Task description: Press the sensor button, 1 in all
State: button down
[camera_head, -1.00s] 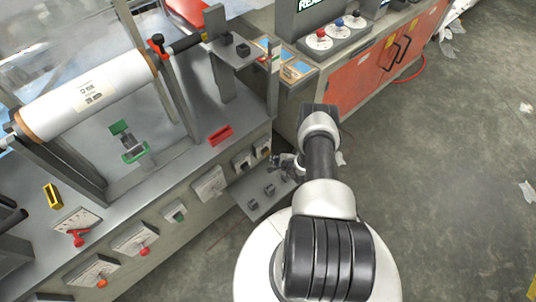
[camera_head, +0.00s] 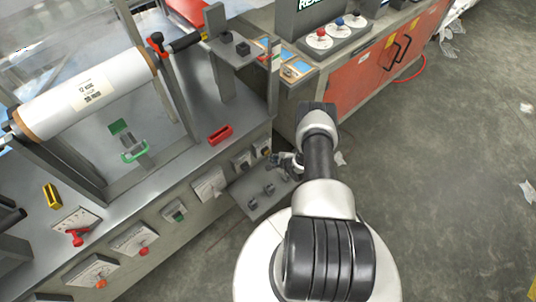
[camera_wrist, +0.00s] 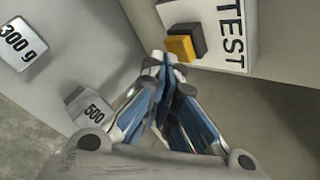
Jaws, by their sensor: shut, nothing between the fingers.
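A yellow button (camera_wrist: 180,47) with a black block behind it sits on a white plate (camera_wrist: 222,30) lettered TEST in the wrist view. The plate is on the front of the grey machine; in the head view the yellow and black button (camera_head: 265,151) shows small, left of my arm. No label naming a sensor is readable. My gripper (camera_wrist: 165,62) is shut and empty, with its blue-sided fingers together. Its tips are just below and left of the yellow button in the wrist view; I cannot tell whether they touch it. In the head view my gripper (camera_head: 279,160) is small beside the panel.
Weights marked 300 g (camera_wrist: 20,42) and 500 (camera_wrist: 90,110) rest on a low grey shelf (camera_head: 240,188) beside my gripper. Other front panels carry red and green controls (camera_head: 143,251). A film roll (camera_head: 85,95) lies above the bench. Floor at right is mostly open.

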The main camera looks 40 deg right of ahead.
jog(key=shift+w, duration=0.45)
dwell(0.8)
jog(key=shift+s, duration=0.9)
jog(key=shift+s, duration=0.1)
jog(key=shift+s+d+p, duration=0.15)
jog(key=shift+s+p, duration=0.2)
jog(key=shift+s, duration=0.65)
jog(key=shift+s+d+p, duration=0.1)
jog(key=shift+s+p, duration=0.25)
jog(key=shift+s, duration=1.1)
